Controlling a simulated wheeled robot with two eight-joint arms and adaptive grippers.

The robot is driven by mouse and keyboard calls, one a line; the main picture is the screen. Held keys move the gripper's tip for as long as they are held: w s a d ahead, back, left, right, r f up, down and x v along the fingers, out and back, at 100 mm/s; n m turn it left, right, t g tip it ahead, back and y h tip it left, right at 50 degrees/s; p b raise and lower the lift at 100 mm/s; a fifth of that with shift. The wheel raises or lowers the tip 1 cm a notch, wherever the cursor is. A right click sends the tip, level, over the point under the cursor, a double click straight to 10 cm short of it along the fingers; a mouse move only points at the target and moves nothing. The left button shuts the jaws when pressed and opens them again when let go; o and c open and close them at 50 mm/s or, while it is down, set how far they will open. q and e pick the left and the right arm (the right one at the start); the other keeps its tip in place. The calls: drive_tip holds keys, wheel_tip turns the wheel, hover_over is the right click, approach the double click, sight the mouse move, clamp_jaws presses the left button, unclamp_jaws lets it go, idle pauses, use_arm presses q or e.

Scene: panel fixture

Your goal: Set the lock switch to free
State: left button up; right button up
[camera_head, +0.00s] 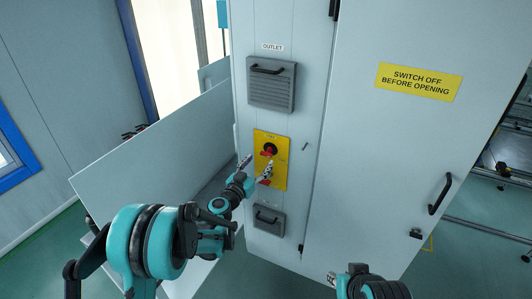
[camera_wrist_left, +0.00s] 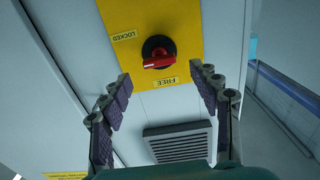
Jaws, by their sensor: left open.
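The lock switch is a black round knob with a red handle (camera_wrist_left: 158,61), on a yellow plate (camera_wrist_left: 189,25) of the cabinet. In the left wrist view the handle lies nearly level, its pale-marked end at left, on the side of the LOCKED label (camera_wrist_left: 124,36). The FREE label (camera_wrist_left: 166,83) is below the knob. The switch also shows in the head view (camera_head: 269,149). My left gripper (camera_head: 256,166) is open and empty in front of the plate, its fingers spread to either side below the knob in the wrist view (camera_wrist_left: 161,74). My right gripper (camera_head: 333,279) is partly visible low in the head view.
The grey cabinet (camera_head: 290,200) has a louvred outlet (camera_head: 272,88) above the switch and a smaller vent (camera_head: 267,219) below. The door at right carries a warning sign (camera_head: 418,82) and a black handle (camera_head: 440,194). A pale panel (camera_head: 150,155) stands at left.

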sight(264, 155)
use_arm(q)
drive_tip(key=x, duration=0.6)
drive_tip(key=shift+w+d+b, duration=0.15)
drive_tip(key=shift+w+b, duration=0.05)
drive_tip(key=shift+b, duration=0.15)
drive_tip(key=c, duration=1.2)
drive_tip(key=shift+n, duration=0.3)
drive_tip(key=n+b, duration=0.1)
drive_tip(key=n, duration=0.2)
drive_tip(key=shift+f+n, duration=0.1)
drive_tip(key=shift+n, duration=0.3)
drive_tip(key=n+b, duration=0.1)
drive_tip(key=n, duration=0.3)
drive_tip(key=n+b, duration=0.1)
drive_tip(key=n, duration=0.4)
drive_tip(key=shift+a+n+b, duration=0.2)
drive_tip(key=shift+n+b, duration=0.15)
drive_tip(key=shift+n, duration=1.95)
drive_tip(key=shift+o, duration=0.2)
